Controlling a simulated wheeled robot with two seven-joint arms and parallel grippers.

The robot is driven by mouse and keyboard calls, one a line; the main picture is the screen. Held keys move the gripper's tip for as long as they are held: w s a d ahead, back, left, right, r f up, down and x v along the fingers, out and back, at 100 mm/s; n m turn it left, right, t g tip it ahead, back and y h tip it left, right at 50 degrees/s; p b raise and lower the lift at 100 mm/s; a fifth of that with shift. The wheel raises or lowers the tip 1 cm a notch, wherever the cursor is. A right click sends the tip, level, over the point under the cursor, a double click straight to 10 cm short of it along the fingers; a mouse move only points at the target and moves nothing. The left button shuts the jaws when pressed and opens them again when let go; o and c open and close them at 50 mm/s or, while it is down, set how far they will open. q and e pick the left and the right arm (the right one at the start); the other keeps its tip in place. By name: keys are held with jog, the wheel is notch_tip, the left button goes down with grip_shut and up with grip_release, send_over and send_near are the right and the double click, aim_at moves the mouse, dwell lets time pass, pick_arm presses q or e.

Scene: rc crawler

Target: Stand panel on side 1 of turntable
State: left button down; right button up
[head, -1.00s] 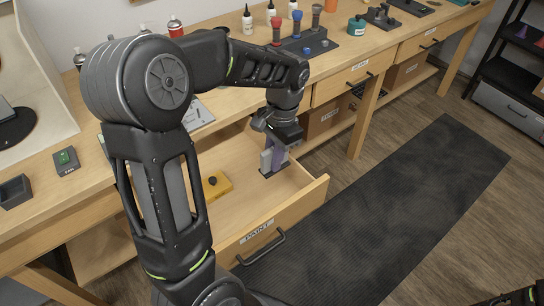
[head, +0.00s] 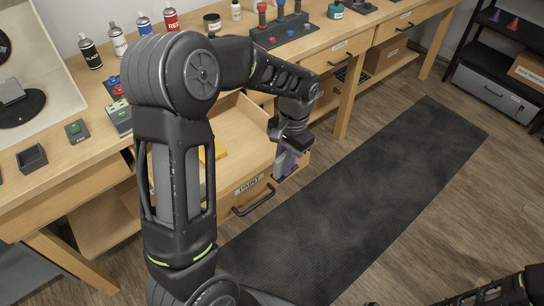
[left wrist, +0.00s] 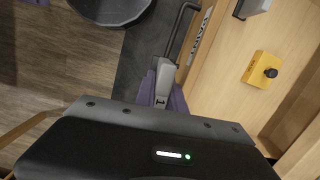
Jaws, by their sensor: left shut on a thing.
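My right gripper is not in view; only part of that arm shows at bottom right.
The open PAINT drawer (head: 249,186) juts from the bench, its handle (left wrist: 178,35) close to the held panel. A yellow block with a black knob (left wrist: 262,69) lies inside. Spray cans (head: 90,53) and a small dark tray (head: 32,158) stand on the bench. The dark floor mat (head: 370,190) is clear.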

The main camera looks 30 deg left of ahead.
pick_arm(q)
jog(key=w+d+f+n+b, duration=0.1)
jog(key=d+f, duration=0.3)
jog(key=f, duration=0.4)
jog(key=w+d+f+n+b, duration=0.1)
jog(key=d+f+b, duration=0.3)
jog(key=f, duration=0.4)
jog(key=shift+w+d+f+b, duration=0.35)
jog(key=shift+w+f, duration=0.05)
jog(key=shift+w, duration=0.3)
